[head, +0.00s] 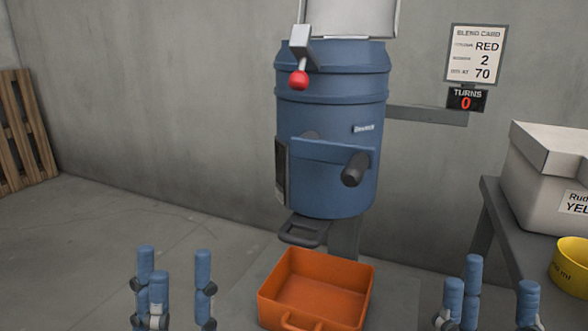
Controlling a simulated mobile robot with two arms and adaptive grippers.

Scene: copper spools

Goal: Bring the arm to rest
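My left gripper (178,268) shows at the bottom left of the head view. Its blue fingers point up and stand apart, with nothing between them. My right gripper (496,280) shows at the bottom right, its blue fingers also apart and empty. Neither gripper touches anything I can see. The wrists and the arms below the fingers are cut off by the bottom edge.
A blue drum machine (325,195) has a raised lid (350,15), a red-knobbed lever (299,79) and a dark crank grip (355,169). An orange tray (317,295) sits below. At right are a dark table (490,205), white box (545,165) and yellow cup (570,268).

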